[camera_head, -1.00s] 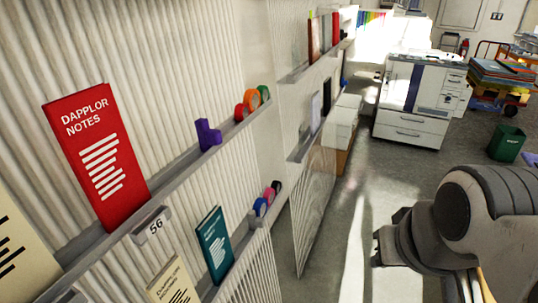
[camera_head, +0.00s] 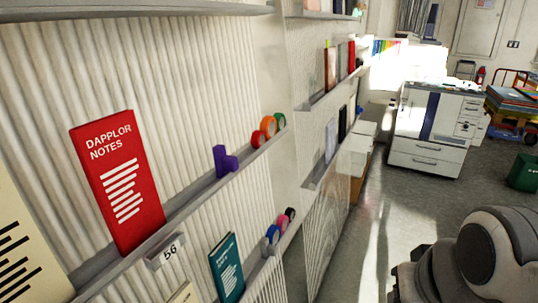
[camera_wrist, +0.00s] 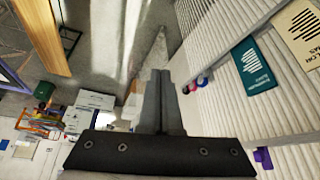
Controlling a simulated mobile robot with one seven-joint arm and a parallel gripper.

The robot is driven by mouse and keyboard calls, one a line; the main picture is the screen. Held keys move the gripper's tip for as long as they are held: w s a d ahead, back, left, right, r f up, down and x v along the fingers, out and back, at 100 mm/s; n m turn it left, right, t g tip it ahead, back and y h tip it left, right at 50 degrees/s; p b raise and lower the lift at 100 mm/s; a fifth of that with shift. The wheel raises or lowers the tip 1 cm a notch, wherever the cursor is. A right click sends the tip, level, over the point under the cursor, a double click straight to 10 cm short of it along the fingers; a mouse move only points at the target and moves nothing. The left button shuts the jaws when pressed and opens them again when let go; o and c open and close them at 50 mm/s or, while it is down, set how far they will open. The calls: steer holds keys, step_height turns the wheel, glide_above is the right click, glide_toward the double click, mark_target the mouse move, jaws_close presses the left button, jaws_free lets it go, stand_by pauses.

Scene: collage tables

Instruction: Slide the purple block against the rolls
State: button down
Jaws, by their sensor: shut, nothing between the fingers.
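The purple block (camera_head: 225,160), L-shaped, sits on the upper narrow ledge (camera_head: 190,208) of the ribbed wall, right of a red book. The rolls, a red-and-orange pair (camera_head: 267,128) and a green roll (camera_head: 280,120), stand farther along the same ledge. A gap separates block and rolls. In the wrist view, part of the purple block (camera_wrist: 262,157) shows at the lower right. My gripper (camera_wrist: 162,75) is shut and empty there, its fingers pointing past the wall over the floor, away from the block. In the head view only my arm shows at lower right; the fingertips are not visible.
The red book (camera_head: 117,182) leans on the ledge left of the block. A lower ledge holds a teal book (camera_head: 227,268) and blue, pink and black rolls (camera_head: 280,227). A white copier (camera_head: 435,130) stands farther back. The floor between is open.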

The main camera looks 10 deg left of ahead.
steer(key=c, duration=1.3)
jaws_free()
steer(key=shift+a, duration=0.1)
steer(key=shift+o, duration=1.4)
steer(key=shift+a+f+m+g+y, duration=0.15)
steer(key=shift+a+m+g+y, duration=0.15)
steer(key=shift+a, duration=0.05)
steer(key=o, duration=0.3)
steer(key=a+m+g+y+p, duration=0.1)
steer(key=a, duration=0.1)
steer(key=a+m+g+y, duration=0.1)
steer(key=a+m, duration=0.1)
steer(key=a, duration=0.1)
steer(key=a+f+m+g+y+p, duration=0.1)
steer(key=a+y, duration=0.1)
steer(key=shift+w+a+f+g+p, duration=0.1)
steer(key=shift+w+a+g+p, duration=0.1)
steer(key=shift+a+g+p, duration=0.1)
steer(key=shift+o, duration=0.2)
steer(key=m+t+y+p, duration=0.45)
steer(key=m+y, duration=0.75)
steer(key=m, duration=0.5)
glide_toward(225, 161)
steer(key=x, duration=0.4)
steer(key=p+x, duration=0.1)
steer(key=x, duration=0.3)
steer(key=w+p+x, duration=0.1)
steer(key=x, duration=0.3)
steer(key=shift+d+f, duration=0.1)
steer(key=shift+f, duration=0.15)
